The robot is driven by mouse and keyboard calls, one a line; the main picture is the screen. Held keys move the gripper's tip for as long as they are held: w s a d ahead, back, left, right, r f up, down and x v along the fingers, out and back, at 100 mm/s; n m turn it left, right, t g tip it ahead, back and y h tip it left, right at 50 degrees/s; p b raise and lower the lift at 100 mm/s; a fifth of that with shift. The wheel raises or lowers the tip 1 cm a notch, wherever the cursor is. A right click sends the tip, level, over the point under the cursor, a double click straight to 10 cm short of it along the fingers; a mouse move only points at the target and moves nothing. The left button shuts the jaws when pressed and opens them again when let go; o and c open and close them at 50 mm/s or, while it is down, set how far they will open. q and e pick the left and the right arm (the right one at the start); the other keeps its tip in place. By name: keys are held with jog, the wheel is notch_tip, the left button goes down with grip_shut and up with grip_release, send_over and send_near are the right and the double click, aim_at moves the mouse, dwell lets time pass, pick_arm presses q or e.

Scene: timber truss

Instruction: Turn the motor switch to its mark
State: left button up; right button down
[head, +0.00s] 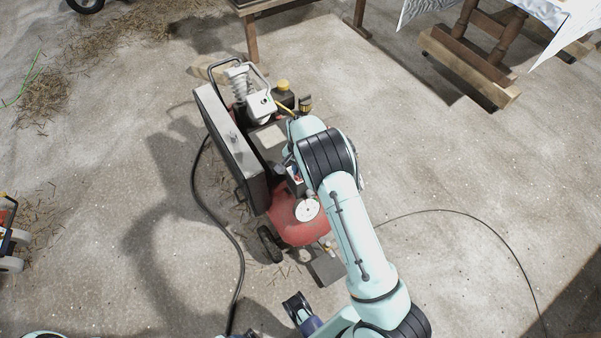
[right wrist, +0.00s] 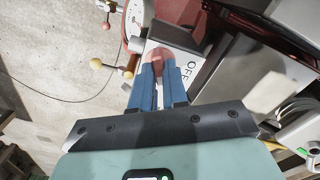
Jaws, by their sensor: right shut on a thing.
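The motor switch (right wrist: 157,50) is a reddish knob on a white plate (right wrist: 185,63) with dark lettering, partly readable as "OFF", in the right wrist view. My right gripper (right wrist: 158,68) has its blue fingers shut on the knob from both sides. The fingers cover part of the knob, so its pointer and mark cannot be made out. In the head view, the switch sits on the compressor with a red tank (head: 292,222), and my right arm hides most of the switch and gripper. My left gripper is not clearly seen.
A round white gauge (head: 307,210) is on the tank, close to my arm. A grey belt guard (head: 228,146) stands on the compressor's left. A black hose (head: 212,213) curves over the floor. Wooden trestles (head: 470,66) stand at the back right. Open floor lies to the right.

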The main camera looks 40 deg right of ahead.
jog(key=m+p, duration=0.2)
jog(key=m, duration=0.2)
jog(key=shift+r+m+p, duration=0.1)
jog(key=shift+m+p, duration=0.3)
jog(key=c, duration=1.6)
grip_release()
jog(key=shift+m, duration=0.3)
jog(key=o, duration=0.8)
pick_arm(q)
jog(key=r, duration=0.3)
jog(key=shift+w, duration=0.4)
pick_arm(e)
jog(key=shift+r+p, duration=2.1)
jog(key=shift+r, duration=0.85)
pick_arm(q)
jog(key=r, duration=0.1)
jog(key=w+r, duration=0.1)
jog(key=r, duration=0.1)
jog(key=w+r, duration=0.1)
jog(key=shift+r, duration=0.3)
jog(key=shift+s, duration=0.1)
pick_arm(e)
jog(key=shift+s+f, duration=0.1)
